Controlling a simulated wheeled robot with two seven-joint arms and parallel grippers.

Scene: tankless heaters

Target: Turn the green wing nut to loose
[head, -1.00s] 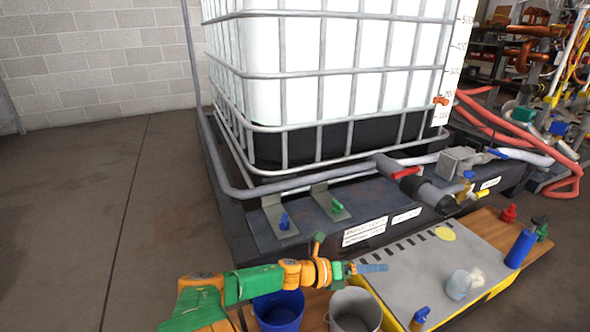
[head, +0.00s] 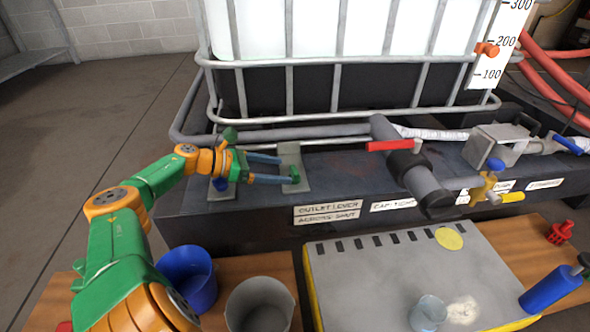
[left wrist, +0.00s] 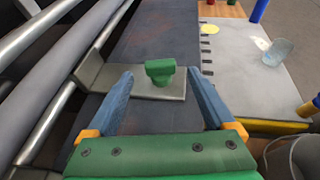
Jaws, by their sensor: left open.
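The green wing nut (head: 294,175) sits on a grey metal bracket (head: 289,158) on the dark base under the tank. My left gripper (head: 281,170) is open and reaches in from the left, its blue fingers pointing at the nut. In the left wrist view, the green wing nut (left wrist: 160,72) stands on the flat plate of the bracket (left wrist: 110,78), roughly midway between the open fingertips (left wrist: 160,85) and slightly ahead of them. I see no finger touching it. A blue wing nut (head: 221,184) on the neighbouring bracket is partly hidden by my gripper.
A grey pipe and cage bars (head: 330,130) run close behind the brackets. A red-handled valve (head: 395,146) is to the right. A blue bucket (head: 187,277), a grey bucket (head: 260,303) and a grey-topped platform (head: 385,270) stand in front.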

